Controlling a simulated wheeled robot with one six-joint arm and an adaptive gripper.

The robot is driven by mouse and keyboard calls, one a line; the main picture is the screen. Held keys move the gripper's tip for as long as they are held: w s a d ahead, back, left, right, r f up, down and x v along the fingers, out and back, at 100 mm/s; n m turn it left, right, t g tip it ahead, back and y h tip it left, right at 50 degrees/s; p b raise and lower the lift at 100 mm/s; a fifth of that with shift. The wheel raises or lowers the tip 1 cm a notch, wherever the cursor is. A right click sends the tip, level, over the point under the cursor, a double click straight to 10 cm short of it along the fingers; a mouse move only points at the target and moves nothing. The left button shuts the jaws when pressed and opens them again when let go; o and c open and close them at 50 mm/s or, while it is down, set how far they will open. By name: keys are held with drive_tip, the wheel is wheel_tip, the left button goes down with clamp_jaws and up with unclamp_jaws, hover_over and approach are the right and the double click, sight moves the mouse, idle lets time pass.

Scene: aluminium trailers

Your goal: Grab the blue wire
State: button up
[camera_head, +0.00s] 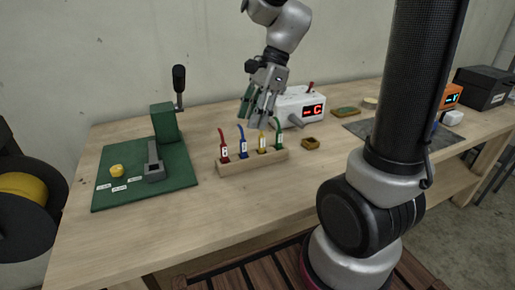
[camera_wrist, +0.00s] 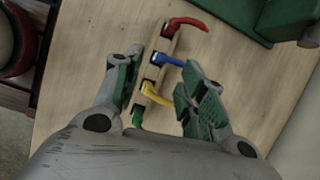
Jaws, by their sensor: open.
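The blue wire (camera_head: 242,141) stands upright in a wooden holder (camera_head: 236,165) on the table, between the red wire (camera_head: 222,142) and the yellow wire (camera_head: 262,143). A green wire (camera_head: 278,136) is at the holder's right end. My gripper (camera_head: 257,120) is above the holder, open and empty, near the yellow and blue wires. In the wrist view my gripper (camera_wrist: 158,88) has its fingers spread on both sides of the holder. The blue wire (camera_wrist: 168,60) shows just beyond the fingertips, between the red and yellow wires.
A green board (camera_head: 180,185) with a lever press (camera_head: 165,122) stands left of the holder. A white device (camera_head: 300,104) with a red display sits behind it at the right. A small wooden box (camera_head: 311,143) is right of the holder. The front of the table is clear.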

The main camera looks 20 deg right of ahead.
sight(243, 139)
drive_tip(key=shift+m, duration=0.7)
drive_tip(key=x, duration=0.8)
drive_tip(key=shift+w, duration=0.2)
drive_tip(key=shift+r, duration=0.1)
clamp_jaws()
